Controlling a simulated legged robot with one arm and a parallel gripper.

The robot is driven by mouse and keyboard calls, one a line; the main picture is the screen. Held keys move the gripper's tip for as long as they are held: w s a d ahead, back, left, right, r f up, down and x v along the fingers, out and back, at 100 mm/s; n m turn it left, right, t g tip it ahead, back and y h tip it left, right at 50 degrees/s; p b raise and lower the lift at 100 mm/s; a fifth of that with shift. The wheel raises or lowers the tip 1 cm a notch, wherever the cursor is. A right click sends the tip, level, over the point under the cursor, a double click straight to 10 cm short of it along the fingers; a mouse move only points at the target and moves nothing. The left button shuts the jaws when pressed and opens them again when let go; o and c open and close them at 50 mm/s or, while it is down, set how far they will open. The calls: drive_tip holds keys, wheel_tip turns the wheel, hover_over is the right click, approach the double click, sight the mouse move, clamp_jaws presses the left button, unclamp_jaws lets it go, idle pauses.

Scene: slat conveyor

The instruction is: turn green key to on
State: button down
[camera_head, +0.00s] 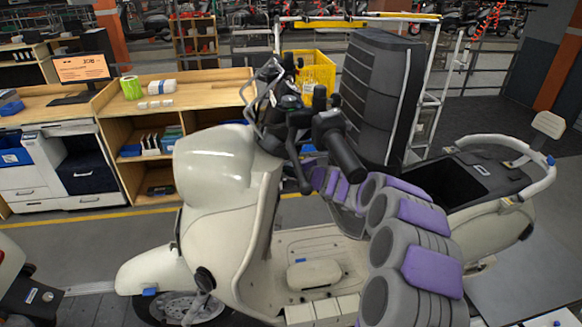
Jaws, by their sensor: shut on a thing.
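The cream scooter (215,165) stands across the middle, with its handlebar and dark grip (342,150) at the top. My grey and purple arm reaches from the lower right to the inner side of the front shield, below the handlebar. My gripper (308,168) is at the far end of the arm, partly hidden behind the grip and brake lever. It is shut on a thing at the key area. The green key itself is hidden from this view, so its angle cannot be told.
A wooden workbench (190,88) stands behind on the left, with a monitor (82,68). A yellow crate (312,72) and a tall dark cabinet (378,90) stand behind the handlebar.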

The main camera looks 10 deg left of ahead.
drive_tip(key=shift+r+m+g+h+p, duration=0.3)
drive_tip(key=shift+g+p, duration=0.1)
drive_tip(key=shift+p, duration=2.2)
drive_tip(key=shift+f+g+h+p, duration=0.15)
drive_tip(key=shift+g+h+p, duration=0.2)
drive_tip(key=shift+p, duration=1.85)
